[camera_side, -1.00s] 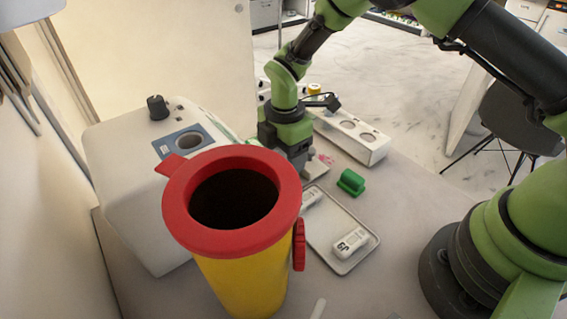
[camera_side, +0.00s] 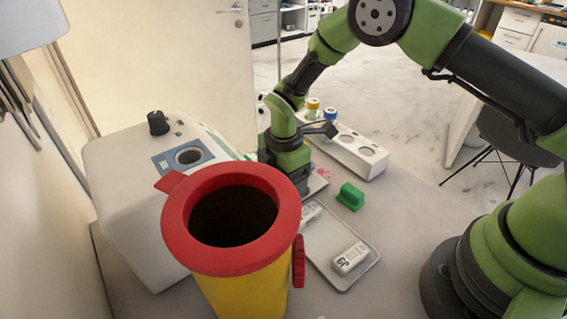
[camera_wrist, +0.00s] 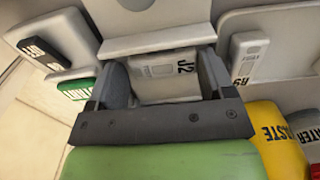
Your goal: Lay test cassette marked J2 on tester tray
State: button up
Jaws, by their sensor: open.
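The white test cassette marked J2 (camera_wrist: 166,72) lies between my fingers in the wrist view; its lower end is hidden by the gripper. My gripper (camera_wrist: 163,82) is open, with one finger on each side of the cassette. In the side view my gripper (camera_side: 292,184) is low behind the red-rimmed bin, and the J2 cassette is not visible there. A small pale plate (camera_side: 319,183) with pink marks beside it shows partly past the gripper; I cannot tell if it is the tester tray. Whether the cassette touches a surface is unclear.
A grey tray (camera_side: 369,272) holds a marked cassette (camera_side: 350,258) and another partly hidden one (camera_side: 311,212). The yellow bin (camera_side: 243,292) stands close left. A green block (camera_side: 350,197), white rack (camera_side: 352,148) and white machine (camera_side: 125,175) surround the gripper.

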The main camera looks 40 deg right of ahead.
notch_tip(320, 180, up, 20)
jog(key=s+d+m+t, duration=0.1)
jog(key=s+d+m, duration=0.1)
jog(key=s+m, duration=0.15)
jog(key=s+d+r+m+t+y, duration=0.1)
jog(key=s+d+r+m+t, duration=0.2)
jog(key=s+r+m, duration=0.4)
jog(key=s+d+r+m+t+y, duration=0.1)
jog(key=s+r+m+t, duration=0.1)
jog(key=s+m, duration=0.9)
jog(key=shift+s+d+r+m+t, duration=0.35)
jog(key=shift+s+t, duration=0.1)
jog(key=shift+t, duration=0.15)
